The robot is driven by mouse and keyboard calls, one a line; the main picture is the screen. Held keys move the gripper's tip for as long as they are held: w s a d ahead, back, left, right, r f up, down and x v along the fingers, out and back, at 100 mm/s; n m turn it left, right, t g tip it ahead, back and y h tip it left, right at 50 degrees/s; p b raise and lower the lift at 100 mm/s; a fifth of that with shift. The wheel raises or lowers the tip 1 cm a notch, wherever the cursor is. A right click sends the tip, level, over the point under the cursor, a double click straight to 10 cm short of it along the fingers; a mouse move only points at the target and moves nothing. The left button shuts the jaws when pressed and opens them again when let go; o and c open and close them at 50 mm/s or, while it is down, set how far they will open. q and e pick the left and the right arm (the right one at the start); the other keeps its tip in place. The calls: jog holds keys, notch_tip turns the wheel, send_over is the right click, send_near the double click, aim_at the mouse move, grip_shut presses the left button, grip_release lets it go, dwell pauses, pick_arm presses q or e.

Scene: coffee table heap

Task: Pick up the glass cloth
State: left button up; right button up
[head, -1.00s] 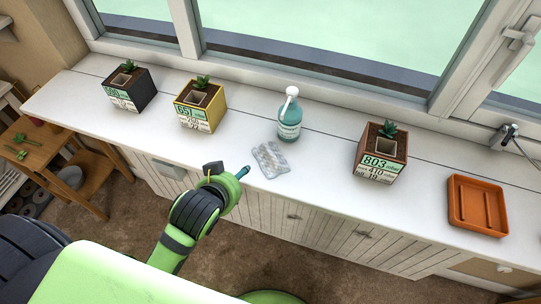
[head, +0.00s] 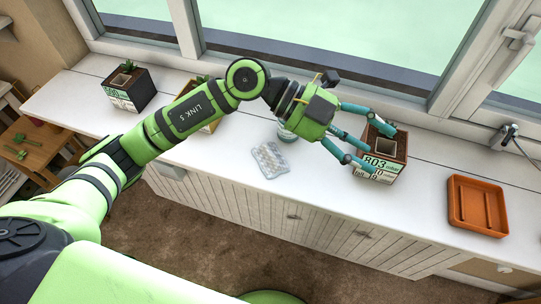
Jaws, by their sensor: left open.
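I see no glass cloth in the head view. My left gripper (head: 373,149) is open, its teal fingers spread at the brown plant pot (head: 384,169) with the 803 label. One finger reaches over the pot's top and the others lie in front of its left side; I cannot tell whether they touch it. The pot stands upright on the white counter, its plant mostly hidden by a finger. My right gripper is not in view.
A blister pack (head: 270,160) lies on the white counter (head: 315,186). My arm mostly covers a teal bottle (head: 286,132) and a yellow pot (head: 213,126). A black pot (head: 130,91) stands at the left and an orange tray (head: 477,236) at the right. The window runs behind.

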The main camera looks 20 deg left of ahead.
pick_arm(q)
jog(key=w+a+f+n+t+y, duration=0.1)
jog(key=w+a+f+y, duration=0.15)
jog(key=a+y, duration=0.2)
jog(key=w+a+f+y, duration=0.2)
jog(key=a+f+y, duration=0.1)
jog(key=a+f, duration=0.15)
jog(key=n+t+y+p, duration=0.1)
jog(key=n+y+p, duration=0.2)
jog(key=y, duration=0.3)
send_over(265, 150)
jog(key=shift+h, duration=0.25)
jog(key=f, duration=0.5)
jog(key=s+f, duration=0.1)
jog(key=f, duration=0.2)
jog(key=shift+a+f, duration=0.15)
jog(key=shift+a, duration=0.2)
jog(key=shift+w+d+f+p, duration=0.15)
jog(key=shift+f+p, duration=0.1)
jog(key=shift+f, duration=0.75)
jog(key=shift+w+d+f+p, duration=0.1)
jog(key=shift+f+p, duration=0.2)
jog(key=shift+f, duration=0.75)
jog(key=shift+w+d+f+p, duration=0.15)
jog(key=shift+f+p, duration=0.1)
jog(key=shift+f, duration=0.75)
jog(key=c, duration=1.1)
